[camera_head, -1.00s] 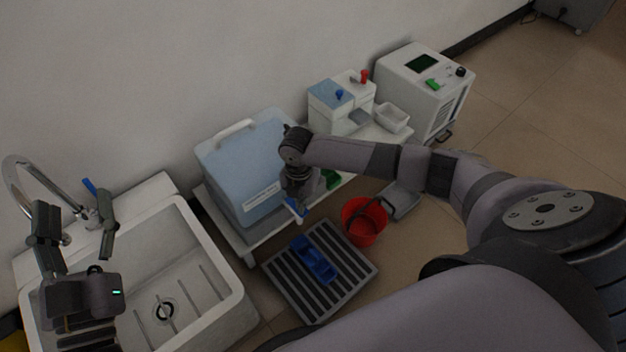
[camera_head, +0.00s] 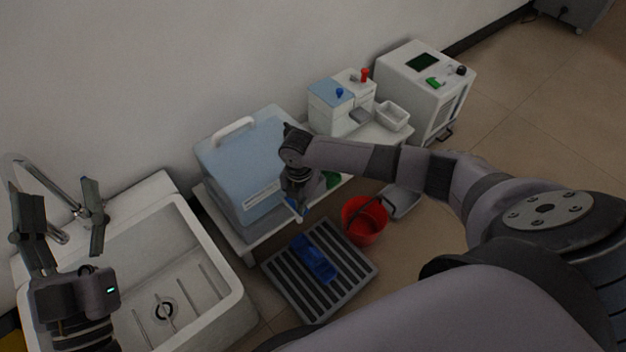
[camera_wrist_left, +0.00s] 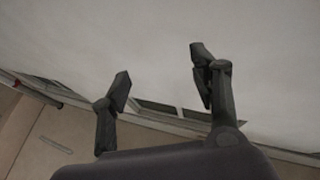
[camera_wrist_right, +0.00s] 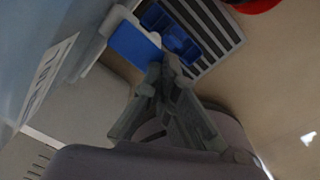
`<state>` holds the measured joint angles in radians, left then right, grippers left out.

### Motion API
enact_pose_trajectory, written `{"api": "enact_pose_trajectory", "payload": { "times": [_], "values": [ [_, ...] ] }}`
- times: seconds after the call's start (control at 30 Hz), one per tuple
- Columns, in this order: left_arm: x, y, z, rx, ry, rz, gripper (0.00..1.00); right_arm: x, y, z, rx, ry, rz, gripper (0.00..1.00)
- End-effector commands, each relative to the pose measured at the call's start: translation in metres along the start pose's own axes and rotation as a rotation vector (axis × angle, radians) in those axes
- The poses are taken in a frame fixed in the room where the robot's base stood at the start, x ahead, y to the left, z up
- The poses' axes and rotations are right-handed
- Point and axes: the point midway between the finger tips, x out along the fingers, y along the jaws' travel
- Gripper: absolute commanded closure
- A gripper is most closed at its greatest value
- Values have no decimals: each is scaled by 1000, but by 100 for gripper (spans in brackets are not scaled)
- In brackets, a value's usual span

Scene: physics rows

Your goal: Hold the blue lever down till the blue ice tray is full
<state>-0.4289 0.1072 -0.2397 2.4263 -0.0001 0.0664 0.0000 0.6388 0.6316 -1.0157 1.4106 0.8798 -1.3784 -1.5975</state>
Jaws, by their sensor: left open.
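The blue ice tray (camera_head: 316,259) lies on a slatted grey drain grate below the front of a pale blue dispenser tank (camera_head: 243,165). It also shows in the right wrist view (camera_wrist_right: 176,36); its fill level cannot be told. The blue lever (camera_head: 293,205) is at the tank's front, above the tray, partly hidden by my right gripper (camera_head: 302,198). In the right wrist view, the right fingertips (camera_wrist_right: 160,70) are together, close to the lever (camera_wrist_right: 135,46); contact is unclear. My left gripper (camera_head: 60,205) is open and empty above the sink's left side.
A white sink (camera_head: 222,262) and its curved tap (camera_head: 45,178) are at the left. A red bucket (camera_head: 365,222) and a grey scoop-like pan (camera_head: 402,202) are right of the grate (camera_head: 352,262). Small machines (camera_head: 428,85) stand behind right.

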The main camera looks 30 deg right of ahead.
Motion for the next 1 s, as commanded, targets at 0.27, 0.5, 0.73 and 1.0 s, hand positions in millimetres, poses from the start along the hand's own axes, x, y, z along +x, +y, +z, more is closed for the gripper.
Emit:
{"api": "enact_pose_trajectory", "payload": {
  "times": [0.27,0.5,0.73,1.0],
  "values": [
    [-1,1,-8,-2,48,1,44,4,0,0,0,0,0,100],
    [-1,2,-16,-3,90,3,44,8,0,0,0,0,-1,100],
    [-2,2,-23,-5,127,4,44,11,0,0,0,0,-1,100],
    [-2,3,-30,-6,162,6,44,12,0,0,0,0,-1,100]
  ]
}}
